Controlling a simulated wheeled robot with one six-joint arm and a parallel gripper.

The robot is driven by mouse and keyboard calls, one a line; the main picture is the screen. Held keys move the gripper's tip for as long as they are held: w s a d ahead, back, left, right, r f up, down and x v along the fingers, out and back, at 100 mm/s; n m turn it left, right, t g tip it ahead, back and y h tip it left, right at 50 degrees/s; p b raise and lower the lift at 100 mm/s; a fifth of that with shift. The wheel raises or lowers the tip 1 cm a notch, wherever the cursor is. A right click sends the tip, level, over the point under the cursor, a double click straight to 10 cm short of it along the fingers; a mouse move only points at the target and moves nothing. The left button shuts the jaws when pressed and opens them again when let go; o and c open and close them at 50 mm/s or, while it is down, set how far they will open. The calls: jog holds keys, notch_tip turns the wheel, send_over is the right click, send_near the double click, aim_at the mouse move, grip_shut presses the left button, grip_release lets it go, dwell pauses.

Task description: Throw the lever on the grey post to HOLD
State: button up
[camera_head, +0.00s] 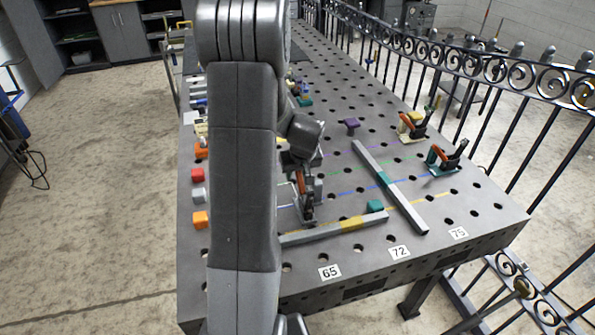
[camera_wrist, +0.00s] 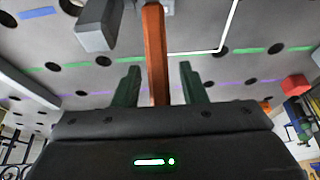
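An orange lever (camera_head: 300,182) stands at a grey fixture (camera_head: 308,208) on the perforated table, partly behind my arm. In the wrist view the orange lever (camera_wrist: 155,50) runs between the two green fingers of my gripper (camera_wrist: 160,75), with a gap on each side. My gripper is open around the lever, not shut on it. In the head view my gripper (camera_head: 300,166) is just above the fixture, its fingers mostly hidden. A grey block (camera_wrist: 97,28) shows beside the lever in the wrist view. I cannot read any HOLD mark.
Two more orange-handled clamps stand on a yellow base (camera_head: 408,133) and a teal base (camera_head: 437,165) at the right. Grey bars (camera_head: 390,188) and (camera_head: 330,231) lie nearby. Coloured blocks (camera_head: 199,196) line the left edge. A scrolled iron fence (camera_head: 470,60) runs along the right.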

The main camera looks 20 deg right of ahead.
grip_shut()
